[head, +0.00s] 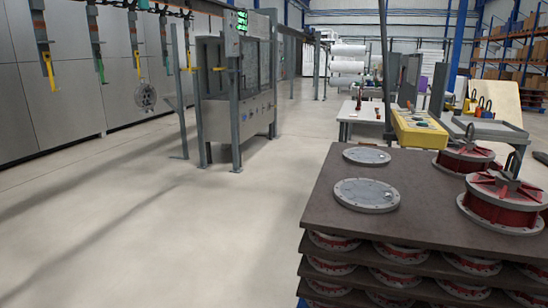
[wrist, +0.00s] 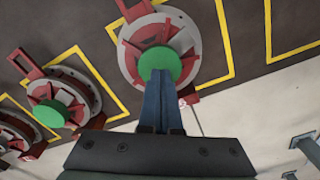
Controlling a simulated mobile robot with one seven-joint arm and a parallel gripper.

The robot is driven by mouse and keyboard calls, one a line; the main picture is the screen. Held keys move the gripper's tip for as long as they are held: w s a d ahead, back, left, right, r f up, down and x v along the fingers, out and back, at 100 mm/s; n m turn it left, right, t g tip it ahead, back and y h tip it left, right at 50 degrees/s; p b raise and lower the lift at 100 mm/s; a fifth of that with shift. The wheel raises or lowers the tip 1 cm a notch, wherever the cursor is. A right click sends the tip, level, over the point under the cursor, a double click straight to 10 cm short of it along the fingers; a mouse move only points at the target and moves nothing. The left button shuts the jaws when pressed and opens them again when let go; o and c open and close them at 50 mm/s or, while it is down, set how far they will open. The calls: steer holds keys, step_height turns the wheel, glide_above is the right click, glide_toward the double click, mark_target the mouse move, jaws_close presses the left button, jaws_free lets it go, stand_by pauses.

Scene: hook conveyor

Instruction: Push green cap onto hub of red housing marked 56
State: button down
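In the wrist view, a green cap (wrist: 158,62) sits at the centre of a red spoked housing (wrist: 130,66) with a pale round flange. My gripper (wrist: 162,76) has its two blue fingers side by side, shut, with the tips over the lower part of this cap. Whether they touch it, and how deep the cap sits, I cannot tell. A small pale label (wrist: 184,103) shows beside the housing, too small to read. My gripper is not in the head view.
The head view shows stacked boards (head: 420,215) with grey discs (head: 366,195) and red housings (head: 501,210), overhead hooks (head: 47,65), and open floor.

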steer(key=shift+f+b, duration=0.5)
steer(key=shift+f, duration=0.3)
steer(key=shift+r, duration=0.1)
step_height(320, 180, up, 7)
steer(key=p, duration=0.8)
